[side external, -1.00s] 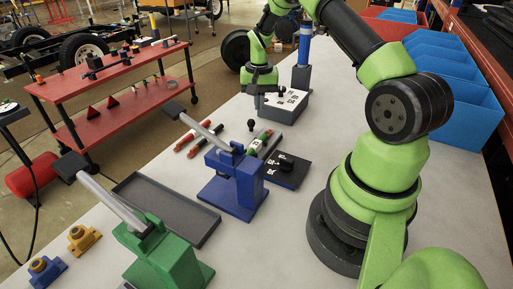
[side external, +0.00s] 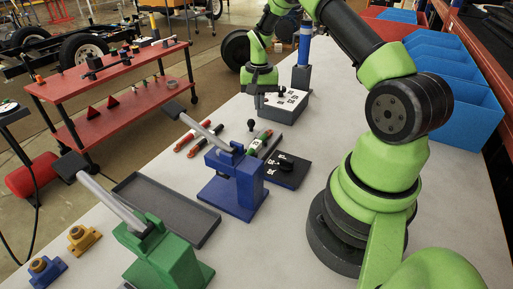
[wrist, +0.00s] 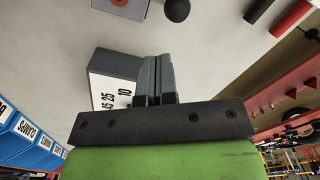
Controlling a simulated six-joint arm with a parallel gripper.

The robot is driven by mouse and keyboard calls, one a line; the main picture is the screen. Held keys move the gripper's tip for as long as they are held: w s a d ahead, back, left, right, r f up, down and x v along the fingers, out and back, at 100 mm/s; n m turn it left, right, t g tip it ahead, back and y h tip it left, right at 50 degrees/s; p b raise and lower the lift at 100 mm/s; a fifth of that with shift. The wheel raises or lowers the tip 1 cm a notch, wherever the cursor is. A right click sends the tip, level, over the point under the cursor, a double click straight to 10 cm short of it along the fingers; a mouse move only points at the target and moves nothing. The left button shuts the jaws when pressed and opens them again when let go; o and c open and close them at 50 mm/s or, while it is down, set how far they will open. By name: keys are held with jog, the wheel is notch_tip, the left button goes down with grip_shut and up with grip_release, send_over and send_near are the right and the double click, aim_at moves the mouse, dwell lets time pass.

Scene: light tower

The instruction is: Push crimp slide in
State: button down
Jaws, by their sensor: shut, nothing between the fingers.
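My gripper (side external: 259,97) is shut and empty, pointing down at the left end of a grey box with a white labelled top (side external: 291,98). In the wrist view, the closed fingers (wrist: 159,62) show beside the same grey box (wrist: 117,63), with its printed numbers; whether they touch it is unclear. I cannot tell for certain which part is the crimp slide; the box's far side and the area under the gripper are hidden.
A blue lever press (side external: 235,178) and a green lever press (side external: 166,256) stand nearer the camera. A blue post (side external: 303,50) stands behind the box.

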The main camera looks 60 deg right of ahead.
dwell(0.3)
jog(key=shift+f, duration=2)
jog(key=shift+a, duration=4.3)
jog(key=shift+d, duration=0.1)
jog(key=shift+d+r, duration=0.35)
jog(key=shift+r, duration=0.2)
jog(key=shift+d+r, duration=0.35)
jog(key=shift+r, duration=2.65)
